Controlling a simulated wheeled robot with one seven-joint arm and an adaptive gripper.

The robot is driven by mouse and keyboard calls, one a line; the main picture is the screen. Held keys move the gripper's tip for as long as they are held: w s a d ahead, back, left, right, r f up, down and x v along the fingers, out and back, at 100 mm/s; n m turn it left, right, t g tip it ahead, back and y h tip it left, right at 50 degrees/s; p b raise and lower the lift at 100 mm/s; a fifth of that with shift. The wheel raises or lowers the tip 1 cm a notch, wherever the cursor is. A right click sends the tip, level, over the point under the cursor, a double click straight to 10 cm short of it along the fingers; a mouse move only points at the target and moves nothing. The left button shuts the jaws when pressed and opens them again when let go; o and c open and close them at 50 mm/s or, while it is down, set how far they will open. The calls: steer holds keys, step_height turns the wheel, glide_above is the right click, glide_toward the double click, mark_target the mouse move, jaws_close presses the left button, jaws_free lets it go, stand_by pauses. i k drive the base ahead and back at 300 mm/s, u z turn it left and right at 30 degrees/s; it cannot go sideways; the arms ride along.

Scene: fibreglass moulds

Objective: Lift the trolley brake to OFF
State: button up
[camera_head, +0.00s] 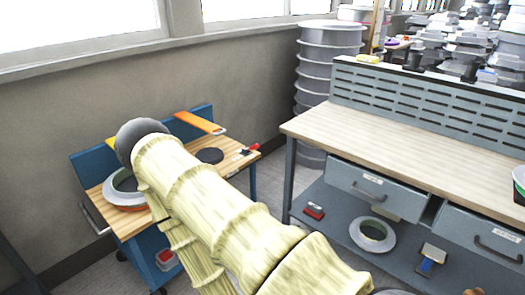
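The blue trolley with a wooden top (227,166) stands against the wall at the left. A small red-tipped piece (251,148) sits at the right edge of its top; it may be the brake lever, but it is too small to read its position or any marking. My arm, in a pale yellow sleeve, reaches across the picture and covers the middle of the trolley. My gripper is not visible, so I cannot tell its distance from the red piece.
On the trolley lie a grey ring-shaped mould (122,188), a dark disc (209,155) and an orange strip (198,122). A workbench (420,112) with drawers stands at the right. Stacked grey moulds (328,65) stand behind. A strip of floor shows between trolley and bench.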

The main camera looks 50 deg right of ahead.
mark_target(254, 147)
steer(key=k, duration=0.1)
steer(key=z, duration=1.25)
steer(key=i, duration=0.45)
steer(key=z, duration=0.25)
